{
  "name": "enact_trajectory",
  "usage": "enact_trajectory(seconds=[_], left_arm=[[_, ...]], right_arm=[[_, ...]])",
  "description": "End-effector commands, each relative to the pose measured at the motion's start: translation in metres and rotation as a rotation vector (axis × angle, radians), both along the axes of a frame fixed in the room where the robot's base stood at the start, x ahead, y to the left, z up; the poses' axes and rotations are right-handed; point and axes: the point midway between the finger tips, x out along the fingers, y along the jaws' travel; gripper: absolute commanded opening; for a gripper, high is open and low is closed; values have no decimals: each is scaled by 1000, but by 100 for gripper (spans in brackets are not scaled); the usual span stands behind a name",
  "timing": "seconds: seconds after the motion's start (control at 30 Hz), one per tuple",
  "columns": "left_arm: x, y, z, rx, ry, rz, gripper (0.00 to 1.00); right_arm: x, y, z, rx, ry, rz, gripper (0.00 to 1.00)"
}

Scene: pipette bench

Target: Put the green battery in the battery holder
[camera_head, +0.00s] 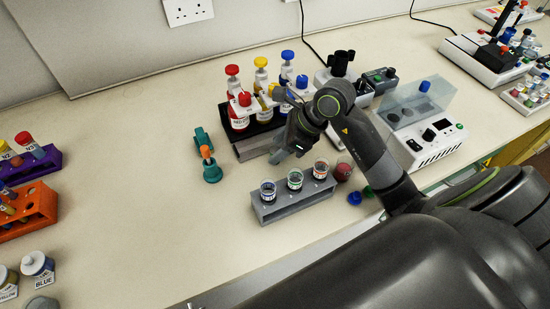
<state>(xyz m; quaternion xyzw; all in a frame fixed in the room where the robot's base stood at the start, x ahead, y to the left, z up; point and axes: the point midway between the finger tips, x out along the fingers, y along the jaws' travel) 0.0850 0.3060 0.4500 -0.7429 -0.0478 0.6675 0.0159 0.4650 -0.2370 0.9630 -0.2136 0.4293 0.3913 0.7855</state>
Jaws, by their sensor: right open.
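My right gripper (282,152) points down over the bench, in front of the bottle rack and behind the small grey cup rack. It is open, and I see nothing held between its fingers. I cannot make out a green battery or a battery holder for certain; either may be too small or hidden behind my right arm. A small dark grey device (381,78) with a green spot stands behind the arm, but I cannot tell what it is. My left gripper is not in view.
The grey rack (268,211) holds three labelled cups. A black rack (243,130) holds bottles with red, yellow and blue caps. Orange (38,208) and purple racks stand far left. The bench's centre left is clear.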

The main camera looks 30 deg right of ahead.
Motion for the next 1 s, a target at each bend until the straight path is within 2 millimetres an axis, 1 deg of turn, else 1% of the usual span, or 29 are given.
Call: enact_trajectory(seconds=[0.03, 0.13, 0.43, 0.8, 1.0], left_arm=[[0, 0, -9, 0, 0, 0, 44], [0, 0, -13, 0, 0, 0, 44], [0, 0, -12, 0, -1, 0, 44], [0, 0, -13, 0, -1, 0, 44], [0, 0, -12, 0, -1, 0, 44]], right_arm=[[2, 4, -10, 4, -1, 1, 48], [6, 8, -16, 3, -1, 1, 48], [7, 9, -17, 0, -1, 1, 48], [7, 9, -17, 0, -1, 1, 0], [7, 9, -17, 0, -2, 0, 0]])
